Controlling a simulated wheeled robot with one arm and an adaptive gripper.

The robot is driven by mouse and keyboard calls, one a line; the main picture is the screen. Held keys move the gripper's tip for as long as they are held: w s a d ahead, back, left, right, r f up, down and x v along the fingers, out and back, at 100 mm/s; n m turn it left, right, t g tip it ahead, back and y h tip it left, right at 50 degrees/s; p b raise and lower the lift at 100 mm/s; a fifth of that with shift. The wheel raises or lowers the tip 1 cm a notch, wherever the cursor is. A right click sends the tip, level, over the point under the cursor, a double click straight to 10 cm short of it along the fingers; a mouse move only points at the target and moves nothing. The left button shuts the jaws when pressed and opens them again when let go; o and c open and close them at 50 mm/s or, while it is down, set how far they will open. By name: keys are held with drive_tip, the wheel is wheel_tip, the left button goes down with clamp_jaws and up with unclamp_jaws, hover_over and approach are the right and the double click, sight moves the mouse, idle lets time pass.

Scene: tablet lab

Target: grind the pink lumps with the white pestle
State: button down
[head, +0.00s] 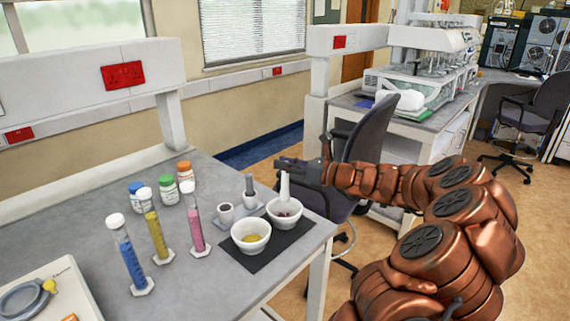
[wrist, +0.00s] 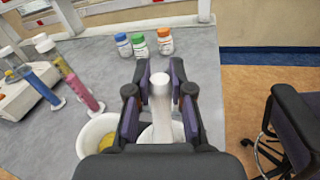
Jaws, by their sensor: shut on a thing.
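The white pestle (head: 285,187) stands nearly upright with its lower end in the right white mortar (head: 284,212). Dark pinkish lumps (head: 285,213) show in that mortar around the pestle's foot. My gripper (head: 284,164) reaches in from the right and is shut on the pestle's upper part. In the wrist view the pestle (wrist: 160,100) stands between the two fingers of my gripper (wrist: 160,98). The gripper hides most of the right mortar there, so the lumps do not show in that view.
A second white mortar (head: 251,236) with yellow contents stands close by on a dark mat (head: 258,263). Blue, yellow and pink cylinders (head: 130,262) and capped bottles (head: 168,190) stand to the left. The table's right edge is close.

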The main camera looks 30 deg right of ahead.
sight(285, 184)
drive_tip(key=shift+f+b, duration=0.9)
drive_tip(key=shift+f, duration=2)
drive_tip(key=shift+f, duration=0.45)
drive_tip(key=shift+s+d+p, duration=0.15)
drive_tip(key=shift+s+p, duration=0.2)
drive_tip(key=shift+s, duration=0.05)
drive_tip(key=shift+w+d+p, duration=0.25)
drive_tip(key=shift+d+p, duration=0.15)
drive_tip(key=shift+p, duration=0.2)
drive_tip(key=shift+w+a+r+p, duration=0.15)
drive_tip(key=shift+w+p, duration=0.15)
drive_tip(key=shift+w, duration=0.25)
drive_tip(key=shift+a, duration=0.1)
